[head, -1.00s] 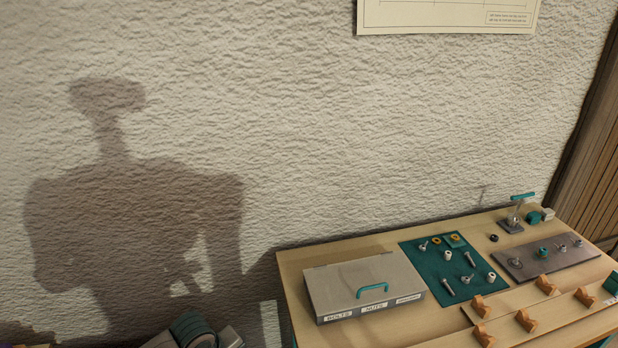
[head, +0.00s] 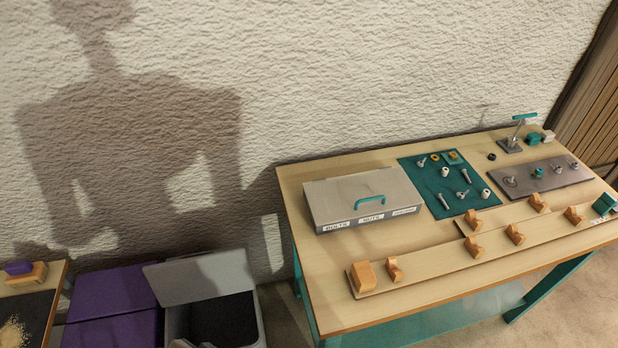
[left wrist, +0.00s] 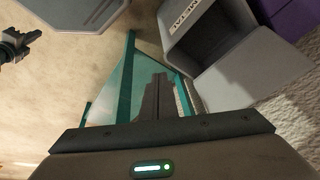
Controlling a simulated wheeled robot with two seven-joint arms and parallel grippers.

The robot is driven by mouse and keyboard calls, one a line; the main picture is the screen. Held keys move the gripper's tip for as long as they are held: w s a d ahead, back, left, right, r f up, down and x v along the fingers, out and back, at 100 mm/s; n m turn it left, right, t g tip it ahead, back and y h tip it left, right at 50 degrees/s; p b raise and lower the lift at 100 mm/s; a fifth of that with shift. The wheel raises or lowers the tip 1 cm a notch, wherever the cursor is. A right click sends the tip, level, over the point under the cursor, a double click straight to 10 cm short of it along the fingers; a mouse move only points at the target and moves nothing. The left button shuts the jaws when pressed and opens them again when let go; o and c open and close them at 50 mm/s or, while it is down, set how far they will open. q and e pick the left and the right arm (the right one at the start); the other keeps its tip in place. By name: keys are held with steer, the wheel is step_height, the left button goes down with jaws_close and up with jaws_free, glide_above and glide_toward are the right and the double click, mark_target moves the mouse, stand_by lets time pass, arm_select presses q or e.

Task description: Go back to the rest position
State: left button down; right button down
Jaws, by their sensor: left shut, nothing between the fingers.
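My left gripper (left wrist: 160,80) shows in the left wrist view, its dark fingers together and empty. It points down over the floor near the workbench's teal frame (left wrist: 127,85), apart from any object I can make out. In the head view neither gripper can be made out.
The workbench (head: 300,262) carries a lidded grey box (head: 340,195), a green mat (head: 432,200) with hardware, a grey plate (head: 525,183) and laths with orange blocks (head: 364,275). Left of it stand an open grey bin (head: 252,300) and purple boxes (head: 112,295).

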arm_select(q)
steer(key=s+a+n+y, duration=0.1)
steer(key=s+a+n, duration=0.3)
steer(key=s, duration=0.1)
step_height(320, 180, down, 32)
steer(key=s+g+b, duration=0.2)
steer(key=b, duration=0.1)
steer(key=s+a+f+g+b, duration=0.1)
steer(key=s+a+f+b, duration=0.1)
steer(key=s+f, duration=1.5)
steer(key=shift+a+f, duration=0.35)
steer(key=shift+f, duration=0.45)
steer(key=shift+s, duration=0.15)
